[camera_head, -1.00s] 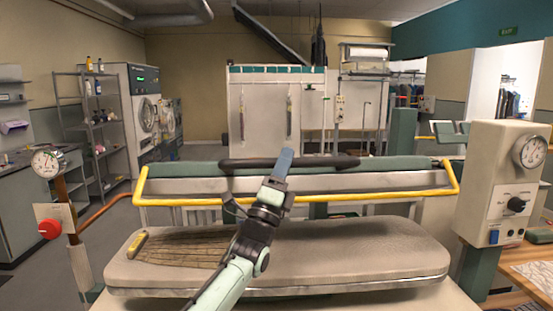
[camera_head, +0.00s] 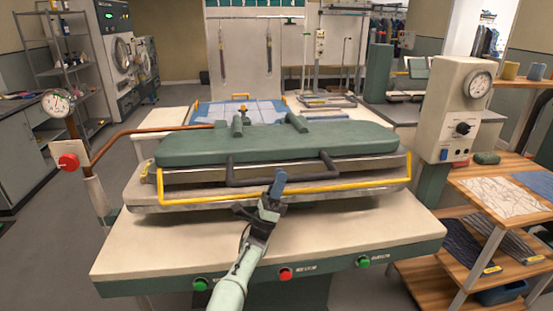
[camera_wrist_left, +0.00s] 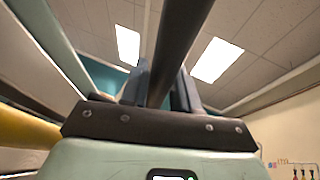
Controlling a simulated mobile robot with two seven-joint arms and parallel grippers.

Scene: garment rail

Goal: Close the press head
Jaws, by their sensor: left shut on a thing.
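The press head (camera_head: 275,143) is a green-topped slab with a metal edge, low over the padded press bed (camera_head: 140,188). A narrow gap shows between them at the front. A dark handle bar (camera_head: 255,182) runs along the head's front, and a yellow guard rail (camera_head: 340,192) frames it. My left gripper (camera_head: 279,183) is at the handle; in the left wrist view its blue fingers (camera_wrist_left: 160,85) are shut around the dark bar (camera_wrist_left: 178,45). My right gripper is in neither view.
A control box with a gauge (camera_head: 460,110) stands at the right, beside wooden shelves with folded cloth (camera_head: 500,200). A red button and gauge post (camera_head: 70,160) stand at the left. Green and red buttons (camera_head: 285,274) line the table's front edge.

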